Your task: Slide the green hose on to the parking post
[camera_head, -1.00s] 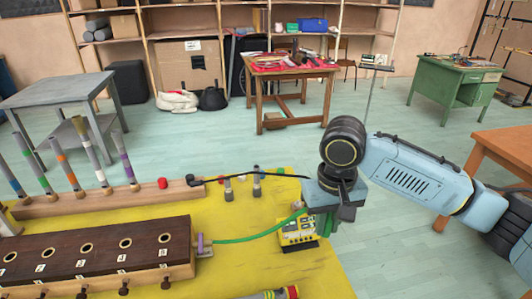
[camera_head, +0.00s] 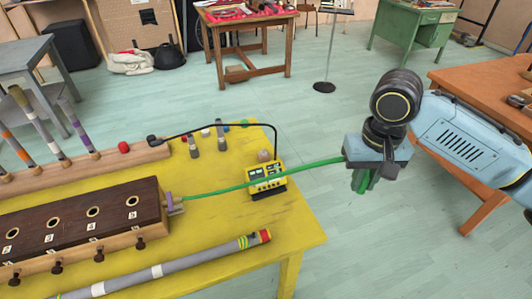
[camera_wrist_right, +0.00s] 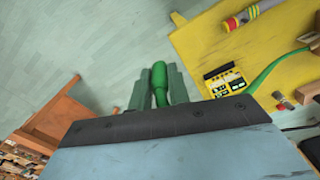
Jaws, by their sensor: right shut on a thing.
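The green hose (camera_head: 230,187) runs from a purple fitting (camera_head: 169,201) at the end of the dark wooden block, over the yellow box, to my right gripper (camera_head: 365,181). The gripper is shut on the hose near its end, in the air beyond the table's right edge. In the right wrist view the green hose end (camera_wrist_right: 159,74) sticks out between the two fingers (camera_wrist_right: 158,90). Two short grey posts (camera_head: 194,148) (camera_head: 221,136) stand upright at the back of the yellow table; I cannot tell which is the parking post. My left gripper is out of view.
A yellow box (camera_head: 267,177) with a black cable (camera_head: 230,128) stands near the table's right edge. The dark wooden block (camera_head: 80,222) with holes and a long grey tube (camera_head: 165,268) lie on the yellow table (camera_head: 215,222). An orange-brown table (camera_head: 478,80) stands at right.

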